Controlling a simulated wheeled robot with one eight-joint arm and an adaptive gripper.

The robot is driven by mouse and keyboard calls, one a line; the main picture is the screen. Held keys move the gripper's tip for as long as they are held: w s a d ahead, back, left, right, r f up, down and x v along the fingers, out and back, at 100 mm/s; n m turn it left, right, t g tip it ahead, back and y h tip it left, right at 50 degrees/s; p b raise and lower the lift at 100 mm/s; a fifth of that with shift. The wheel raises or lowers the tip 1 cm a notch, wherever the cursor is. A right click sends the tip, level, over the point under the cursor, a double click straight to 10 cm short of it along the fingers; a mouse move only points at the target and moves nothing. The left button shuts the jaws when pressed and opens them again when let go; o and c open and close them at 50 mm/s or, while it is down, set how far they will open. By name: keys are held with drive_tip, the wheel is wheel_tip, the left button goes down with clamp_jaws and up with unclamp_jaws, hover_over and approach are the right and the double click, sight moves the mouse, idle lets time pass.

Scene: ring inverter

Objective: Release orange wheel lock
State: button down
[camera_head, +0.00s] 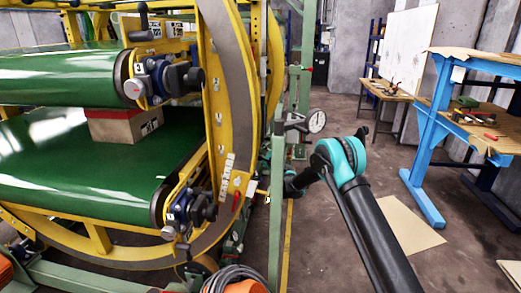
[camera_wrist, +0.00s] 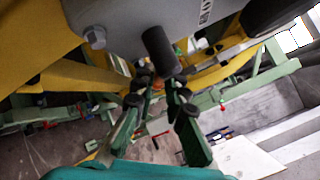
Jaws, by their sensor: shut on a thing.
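My gripper (camera_wrist: 158,82) has its dark fingertips close together near the middle of the wrist view, beneath a grey plate of the ring machine. The fingers are shut on a small part, apparently the wheel lock. It is mostly hidden by the fingertips, and its orange colour does not show clearly. A black cylindrical knob (camera_wrist: 160,50) hangs just above the fingertips. In the head view, my teal and black arm reaches left to the large yellow ring (camera_head: 246,100). My gripper is small and partly hidden there, beside the ring's lower right edge.
Green conveyor belts (camera_head: 70,185) with a box (camera_head: 120,124) lie inside the ring. A blue workbench (camera_head: 423,125) stands at right.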

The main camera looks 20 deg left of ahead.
idle(0.4)
drive_tip(key=c, duration=1.6)
unclamp_jaws()
drive_tip(key=shift+o, duration=0.2)
drive_tip(key=v, duration=1.2)
